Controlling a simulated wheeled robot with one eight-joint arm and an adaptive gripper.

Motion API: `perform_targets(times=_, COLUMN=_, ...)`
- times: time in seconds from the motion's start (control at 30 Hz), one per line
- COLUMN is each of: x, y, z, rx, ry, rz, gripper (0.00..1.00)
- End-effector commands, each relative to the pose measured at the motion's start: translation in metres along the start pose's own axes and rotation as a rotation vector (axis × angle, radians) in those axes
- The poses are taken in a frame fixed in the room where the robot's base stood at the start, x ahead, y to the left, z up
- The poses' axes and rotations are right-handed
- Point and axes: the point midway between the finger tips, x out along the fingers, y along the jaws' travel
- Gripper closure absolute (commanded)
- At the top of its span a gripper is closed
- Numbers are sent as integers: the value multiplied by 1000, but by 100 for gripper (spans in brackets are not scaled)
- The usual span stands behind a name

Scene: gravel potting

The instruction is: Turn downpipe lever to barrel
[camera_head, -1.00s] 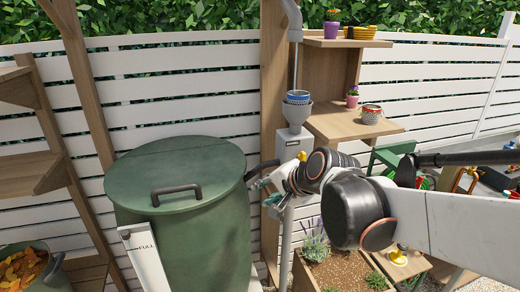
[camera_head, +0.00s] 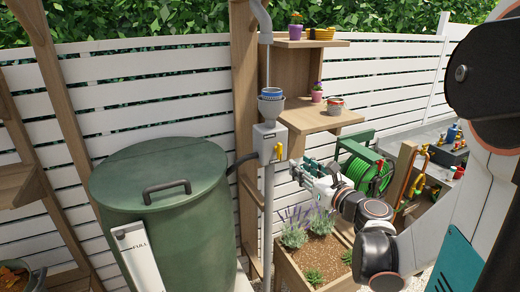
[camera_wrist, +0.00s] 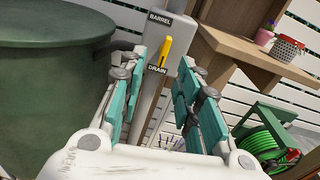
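The grey downpipe box (camera_head: 268,142) is fixed on the pipe beside the green barrel. Its yellow lever (camera_head: 278,151) sits on the face toward my gripper. In the wrist view the lever (camera_wrist: 166,50) slants downward, its lower end by the DRAIN label (camera_wrist: 157,69). The BARREL label (camera_wrist: 160,18) is above it. My gripper (camera_head: 304,172) is to the right of the box and apart from it. In the wrist view its teal-padded fingers (camera_wrist: 163,68) are spread and empty, with the lever beyond the gap. The green barrel (camera_head: 165,205) stands left, lid on.
A dark hose (camera_head: 243,160) joins box and barrel. A wooden shelf (camera_head: 318,118) with pots is behind. A planter (camera_head: 318,262) with lavender stands below my gripper. A green hose reel (camera_head: 368,170) is to the right.

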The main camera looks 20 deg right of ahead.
Motion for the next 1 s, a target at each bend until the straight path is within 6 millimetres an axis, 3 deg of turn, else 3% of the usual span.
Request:
perform_targets(times=0.13, x=-5, y=-12, z=2, rx=66, ry=-30, rz=-29, gripper=69)
perform_targets(times=0.27, x=7, y=-11, z=2, rx=69, ry=-31, rz=-26, gripper=69)
perform_targets(times=0.7, x=90, y=-12, z=4, rx=65, ry=-30, rz=-25, gripper=69)
perform_targets(times=1.0, x=126, y=-14, z=6, rx=64, ry=-30, rz=-27, gripper=69)
